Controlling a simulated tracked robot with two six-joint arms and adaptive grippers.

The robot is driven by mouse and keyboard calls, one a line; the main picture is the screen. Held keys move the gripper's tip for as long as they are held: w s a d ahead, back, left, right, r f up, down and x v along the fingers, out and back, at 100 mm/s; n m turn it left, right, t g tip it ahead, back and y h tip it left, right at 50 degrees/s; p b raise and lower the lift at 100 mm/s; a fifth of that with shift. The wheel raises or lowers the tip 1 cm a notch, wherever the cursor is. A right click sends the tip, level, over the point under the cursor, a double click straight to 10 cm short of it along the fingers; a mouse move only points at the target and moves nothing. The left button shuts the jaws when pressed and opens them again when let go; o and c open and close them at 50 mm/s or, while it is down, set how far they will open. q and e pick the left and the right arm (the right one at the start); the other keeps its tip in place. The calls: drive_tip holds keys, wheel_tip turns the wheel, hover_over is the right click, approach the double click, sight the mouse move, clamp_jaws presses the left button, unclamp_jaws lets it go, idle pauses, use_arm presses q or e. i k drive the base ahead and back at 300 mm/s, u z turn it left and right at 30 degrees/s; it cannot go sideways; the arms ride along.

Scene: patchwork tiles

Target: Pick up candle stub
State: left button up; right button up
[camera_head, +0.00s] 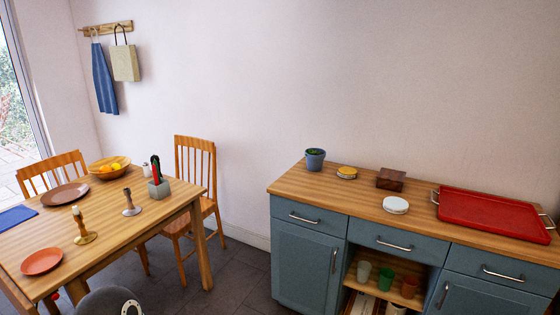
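Two candlesticks stand upright on the wooden dining table (112,238) at the left. The brass candlestick (84,237) holds a short, pale tan candle stub (77,212). The grey candlestick (131,210) farther back carries a short, darker brownish piece (127,194); I cannot tell whether it is also a candle. Neither of my grippers is in view. A rounded grey part at the bottom edge, left of centre, may be part of me.
Plates (42,261), a fruit bowl (110,171) and a grey block holder (158,188) share the table. Wooden chairs (196,160) flank it. Floor separates it from a blue sideboard (306,265) with a red tray (490,212), plant pot (315,160) and small boxes.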

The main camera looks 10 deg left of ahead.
sight(76, 211)
drive_tip(key=u, duration=0.45)
drive_tip(key=i, duration=1.55)
drive_tip(key=u, duration=0.9)
drive_tip(key=i, duration=0.3)
drive_tip(key=z, duration=0.1)
drive_tip(key=k, duration=0.8)
drive_tip(key=u, duration=0.2)
drive_tip(key=i, duration=0.8)
drive_tip(key=z, duration=0.05)
